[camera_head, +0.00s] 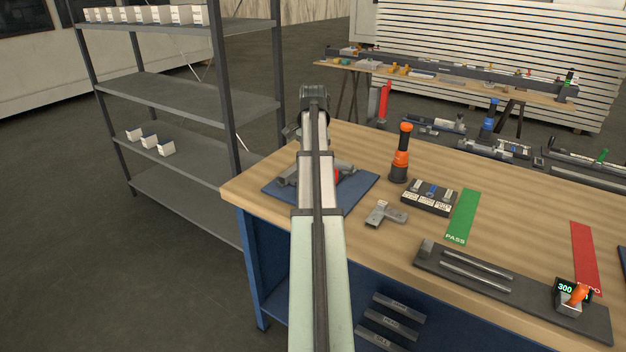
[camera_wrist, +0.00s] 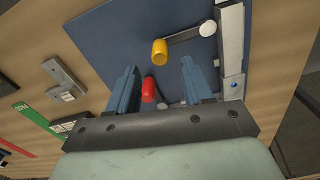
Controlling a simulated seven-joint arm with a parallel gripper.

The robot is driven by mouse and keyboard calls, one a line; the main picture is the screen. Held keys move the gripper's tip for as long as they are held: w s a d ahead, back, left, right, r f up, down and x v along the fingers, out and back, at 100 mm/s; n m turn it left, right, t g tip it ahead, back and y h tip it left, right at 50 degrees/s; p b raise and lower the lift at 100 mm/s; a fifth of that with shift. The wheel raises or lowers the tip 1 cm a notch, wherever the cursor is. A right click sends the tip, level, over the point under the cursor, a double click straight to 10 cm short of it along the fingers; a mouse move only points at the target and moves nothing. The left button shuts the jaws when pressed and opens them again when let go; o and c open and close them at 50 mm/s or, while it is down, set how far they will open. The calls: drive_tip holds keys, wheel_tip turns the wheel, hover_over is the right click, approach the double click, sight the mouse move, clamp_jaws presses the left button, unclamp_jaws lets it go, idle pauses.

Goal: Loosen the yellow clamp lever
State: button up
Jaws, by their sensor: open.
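The yellow clamp lever (camera_wrist: 160,52) shows in the wrist view as a yellow knob on a grey bar leading to a round pivot at the upper right. My gripper (camera_wrist: 159,66) is open with blue fingers apart. In the picture the yellow knob lies just beyond the fingertips, roughly between them; I cannot tell the height gap. A red knob (camera_wrist: 149,90) shows between the fingers, nearer the palm. In the head view my arm covers the yellow lever and my gripper. The grey fixture (camera_head: 290,176) and a bit of red show beside the arm.
The fixture sits on a blue mat (camera_head: 358,190) at the wooden bench's (camera_head: 330,140) left end. To the right are a grey metal part (camera_head: 385,214), an orange-and-black upright tool (camera_head: 401,155), a small block tray (camera_head: 429,197), a green PASS strip (camera_head: 462,215) and a gauge rail (camera_head: 470,275).

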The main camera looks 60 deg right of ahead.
drive_tip(key=shift+f, duration=3.55)
clamp_jaws()
